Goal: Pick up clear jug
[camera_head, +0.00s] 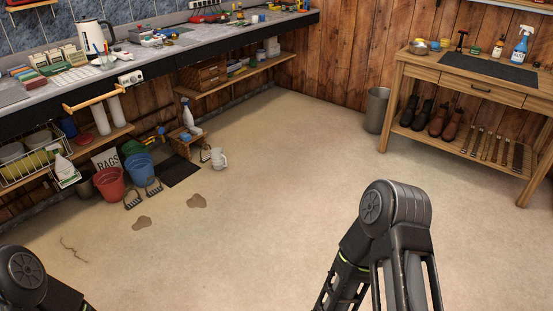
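A small pale, whitish jug with a handle (219,158) stands upright on the floor, left of the picture's middle. It looks like the clear jug, though it is too small to tell how see-through it is. It stands just right of a low wooden step stool (186,139) and the dark mat. Parts of my two arms show at the bottom left and bottom right, well apart from the jug. Neither gripper's fingers are in view.
A dark mat (181,169), a red bucket (111,183) and a blue bucket (140,168) stand left of the jug. A long counter (165,51) runs above them. A wooden workbench (460,69) and a grey bin (377,110) are at right. The middle floor is clear.

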